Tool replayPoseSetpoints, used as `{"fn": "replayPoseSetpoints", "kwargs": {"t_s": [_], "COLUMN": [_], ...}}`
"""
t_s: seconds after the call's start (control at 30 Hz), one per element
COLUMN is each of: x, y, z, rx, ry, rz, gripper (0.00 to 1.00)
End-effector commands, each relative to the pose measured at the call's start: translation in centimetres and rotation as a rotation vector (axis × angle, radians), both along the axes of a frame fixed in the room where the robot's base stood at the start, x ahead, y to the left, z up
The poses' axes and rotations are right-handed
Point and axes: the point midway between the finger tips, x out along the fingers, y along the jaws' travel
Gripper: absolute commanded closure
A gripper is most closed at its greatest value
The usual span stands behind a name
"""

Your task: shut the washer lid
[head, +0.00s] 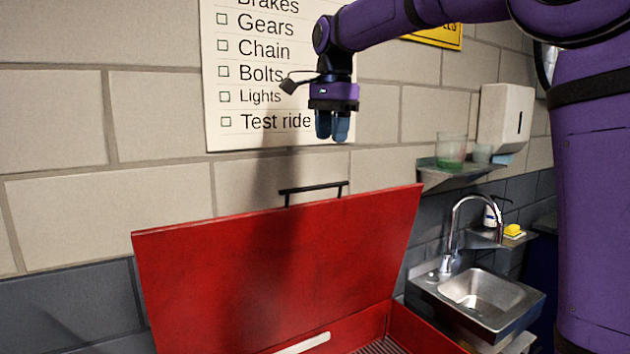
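The washer lid (270,270) is a large red panel, standing raised and open with a slight tilt. A black bar handle (314,190) sits on its top edge. Part of the red washer body (418,334) shows below it, with a grey slatted surface (382,347) inside. My gripper (332,138) hangs fingers down above the lid's top edge, near the handle and apart from it in the picture. Its blue fingers look close together with nothing visible in them; whether they are fully shut is unclear. The lower washer is cut off by the frame.
A block wall with a checklist poster (225,75) stands behind the lid. To the right are a steel sink (482,292) with a curved tap (452,235), a small shelf (440,178) with a green-tinted cup (451,152), and a towel dispenser (505,118).

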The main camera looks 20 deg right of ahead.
Motion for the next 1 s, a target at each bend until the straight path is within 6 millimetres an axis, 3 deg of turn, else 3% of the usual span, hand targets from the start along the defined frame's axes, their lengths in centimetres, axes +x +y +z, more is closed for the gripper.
{"fn": "replayPoseSetpoints", "kwargs": {"t_s": [0.1,0.3,0.47,1.0], "x": [3.0,5.0,5.2,5.0], "y": [0.9,1.6,1.7,1.7], "z": [-0.2,-0.5,-1.4,-9.9], "rx": [-0.001,-0.003,-0.004,-0.004], "ry": [0.036,0.065,0.070,0.068], "rz": [-0.102,-0.196,-0.208,-0.206], "gripper": [0.63,0.63,0.63,0.63]}}
